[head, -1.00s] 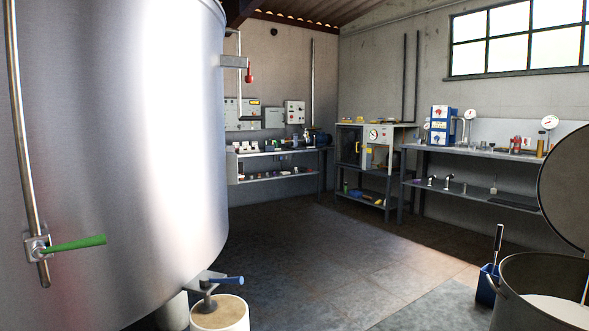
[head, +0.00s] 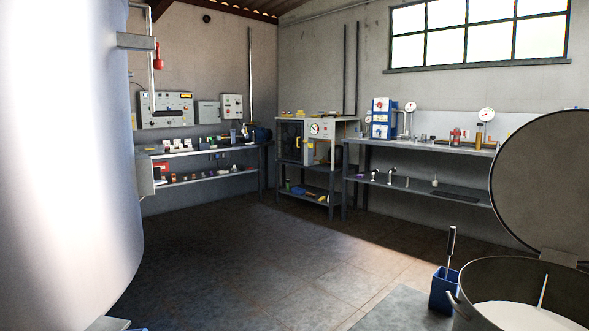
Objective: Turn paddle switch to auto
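No paddle switch can be made out for certain at this distance. A grey control panel (head: 166,110) with a small lit display and several knobs or lamps hangs on the back wall at the left. Beside it are a plain grey box (head: 207,112) and a lighter box with dark round controls (head: 231,107). Their labels and switch positions are too small to read. My gripper is not in view.
A large steel tank (head: 65,160) fills the left side. Benches (head: 205,148) with small items line the back wall. At right front stand an open-lidded vat (head: 475,275) and a blue bin (head: 444,290). The middle floor (head: 235,245) is clear.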

